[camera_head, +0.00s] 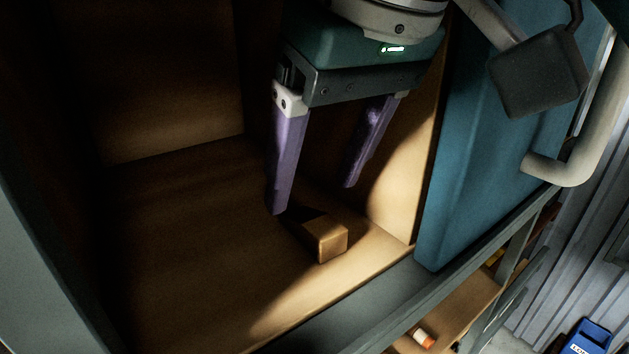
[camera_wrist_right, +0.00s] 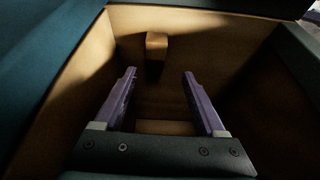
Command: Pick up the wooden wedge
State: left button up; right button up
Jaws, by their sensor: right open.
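The wooden wedge (camera_head: 327,242) is a small light-brown block on the wooden floor of a box-like compartment, near its front right corner in the head view. It also shows in the right wrist view (camera_wrist_right: 156,42), beyond the fingertips and roughly between them. My right gripper (camera_head: 313,199) has two purple fingers pointing down into the compartment. It is open and empty, above and behind the wedge in the head view, apart from it. The same open fingers show in the right wrist view (camera_wrist_right: 159,72). My left gripper is not in view.
Wooden walls surround the compartment floor (camera_head: 200,240), and a grey metal edge (camera_head: 350,310) runs along its front. A teal panel (camera_head: 460,150) stands close on the right. A lower shelf (camera_head: 455,315) holds a small orange-and-white item (camera_head: 422,338). The floor left of the wedge is clear.

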aim_at(313, 217)
jog(key=shift+w+f+p, duration=0.1)
jog(key=shift+f+p, duration=0.1)
jog(key=shift+p, duration=0.2)
jog(key=p+x, duration=0.3)
jog(key=x, duration=0.1)
jog(key=shift+w+d+f, duration=0.15)
jog(key=shift+d, duration=0.15)
jog(key=shift+w+f, duration=0.1)
jog(key=shift+f, duration=0.25)
jog(key=shift+c, duration=0.3)
grip_shut()
